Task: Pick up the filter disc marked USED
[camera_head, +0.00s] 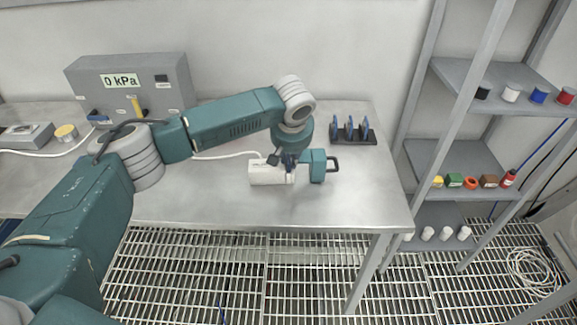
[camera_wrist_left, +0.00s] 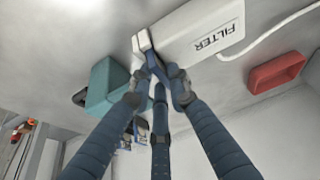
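A white housing lettered FILTER (camera_wrist_left: 215,42) lies on the steel table; it also shows in the head view (camera_head: 266,173). My left gripper (camera_head: 290,170) is beside its right end, low over the table. A teal block with a dark handle (camera_head: 318,165) is just right of the gripper. A dark rack (camera_head: 352,140) holds three upright blue discs (camera_head: 349,128). No USED mark is readable. My right gripper is out of view.
A grey unit reading 0 kPa (camera_head: 130,85) stands at the back left. A red tray (camera_wrist_left: 277,73) lies beyond the housing in the left wrist view. A shelf unit (camera_head: 455,158) with small coloured items stands right of the table. The table's front right is clear.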

